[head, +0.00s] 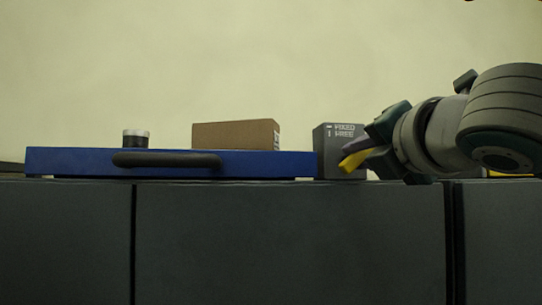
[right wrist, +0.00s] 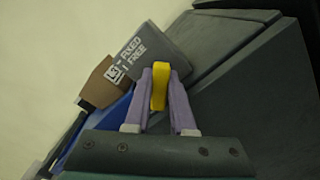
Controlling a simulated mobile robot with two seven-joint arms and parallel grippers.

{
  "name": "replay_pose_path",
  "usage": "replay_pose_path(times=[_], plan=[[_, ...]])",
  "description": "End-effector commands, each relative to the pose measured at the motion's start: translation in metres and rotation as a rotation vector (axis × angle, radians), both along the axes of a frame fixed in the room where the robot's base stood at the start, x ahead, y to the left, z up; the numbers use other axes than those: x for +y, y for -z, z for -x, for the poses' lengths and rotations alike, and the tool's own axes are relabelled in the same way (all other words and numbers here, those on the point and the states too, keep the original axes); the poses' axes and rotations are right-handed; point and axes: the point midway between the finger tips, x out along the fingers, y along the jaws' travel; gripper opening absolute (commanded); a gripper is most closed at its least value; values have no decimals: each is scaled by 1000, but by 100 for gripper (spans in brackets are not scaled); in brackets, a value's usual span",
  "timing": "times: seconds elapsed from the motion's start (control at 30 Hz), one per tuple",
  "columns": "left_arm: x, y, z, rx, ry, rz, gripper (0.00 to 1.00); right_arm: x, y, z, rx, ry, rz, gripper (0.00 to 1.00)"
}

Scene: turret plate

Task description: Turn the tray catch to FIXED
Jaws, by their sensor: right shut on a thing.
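The tray catch is a grey box (head: 330,138) at the right end of the blue tray (head: 70,160), with "– FIXED" and "| FREE" printed on it. Its label also shows on the grey box in the right wrist view (right wrist: 150,52). A yellow lever (head: 353,161) sticks out from its front and looks slanted in the head view. My right gripper (head: 352,152) has its purple fingers shut on the yellow lever, which also shows between them in the right wrist view (right wrist: 160,87). The lever's root is partly hidden. My left gripper is not in view.
The tray has a dark front handle (head: 165,159). A brown box (head: 232,135) and a small black-and-white jar (head: 136,139) stand at the tray. Dark cabinets (head: 290,235) lie below. A yellow thing (head: 508,174) is partly hidden at far right.

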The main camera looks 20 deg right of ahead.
Motion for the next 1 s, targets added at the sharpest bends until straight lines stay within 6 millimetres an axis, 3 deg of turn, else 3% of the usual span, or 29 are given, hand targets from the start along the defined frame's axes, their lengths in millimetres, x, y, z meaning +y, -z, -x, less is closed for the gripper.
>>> replay_pose_path(times=[0.37, 1.0], plan=[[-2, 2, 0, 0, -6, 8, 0, -1, 1, 0, -12, 1, -57, 0], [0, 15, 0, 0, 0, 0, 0, -2, 5, 0, -120, 3, -509, 0]])
